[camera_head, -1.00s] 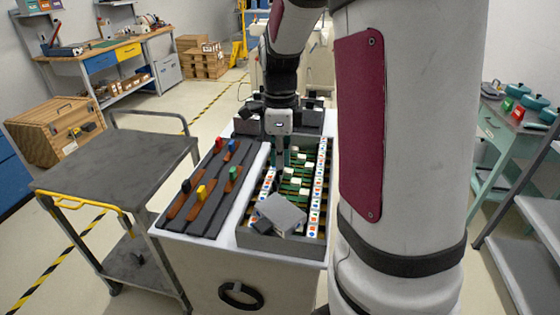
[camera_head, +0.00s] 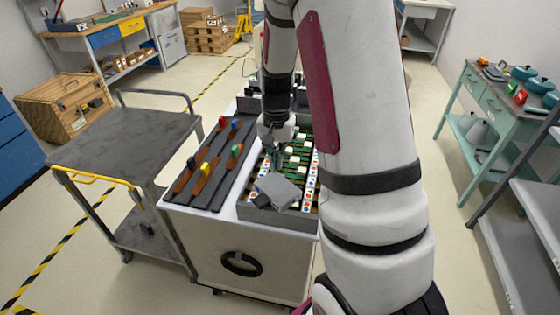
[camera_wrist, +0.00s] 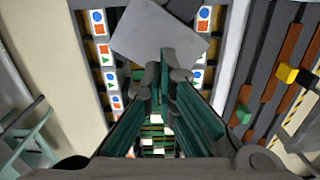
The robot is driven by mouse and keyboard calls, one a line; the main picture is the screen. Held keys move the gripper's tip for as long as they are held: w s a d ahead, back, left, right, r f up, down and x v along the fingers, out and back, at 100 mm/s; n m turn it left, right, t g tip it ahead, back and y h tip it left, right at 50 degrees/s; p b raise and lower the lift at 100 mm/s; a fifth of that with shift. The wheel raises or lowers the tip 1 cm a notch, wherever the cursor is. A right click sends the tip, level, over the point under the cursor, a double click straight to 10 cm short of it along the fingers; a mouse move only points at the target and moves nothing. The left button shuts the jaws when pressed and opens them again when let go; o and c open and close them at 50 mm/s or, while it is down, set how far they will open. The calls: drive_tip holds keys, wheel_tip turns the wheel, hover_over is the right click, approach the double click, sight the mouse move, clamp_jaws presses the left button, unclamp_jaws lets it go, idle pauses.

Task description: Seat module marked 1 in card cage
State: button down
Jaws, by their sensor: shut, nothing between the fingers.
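The card cage (camera_head: 248,210) is a long grey open box on the covered cart, with strips of coloured symbols along its sides. Green boards with white tops (camera_head: 298,148) stand in its slots. A grey block (camera_head: 278,190) lies tilted across the near end of the cage; it also shows in the wrist view (camera_wrist: 158,35). No number 1 is legible on anything. My gripper (camera_head: 276,166) is shut and empty, pointing down over the cage just behind the grey block. In the wrist view its fingertips (camera_wrist: 165,76) appear beside the block's edge; contact is unclear.
A dark rack (camera_head: 206,190) with coloured-knob pieces lies left of the cage on the cart (camera_head: 235,245). A grey trolley (camera_head: 125,145) stands to the left. A teal table (camera_head: 490,110) with pots is at right. My arm hides the cart's right side.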

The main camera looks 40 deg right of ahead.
sight(277, 187)
drive_tip(key=shift+s+f+n, duration=0.1)
drive_tip(key=shift+f+n, duration=0.4)
drive_tip(key=shift+n, duration=0.5)
drive_tip(key=shift+f+b, duration=1.4)
drive_tip(key=shift+f, duration=1.55)
drive_tip(key=shift+f, duration=0.4)
drive_tip(key=shift+r+p, duration=0.7)
drive_tip(key=shift+r, duration=0.8)
wheel_tip(277, 187, up, 12)
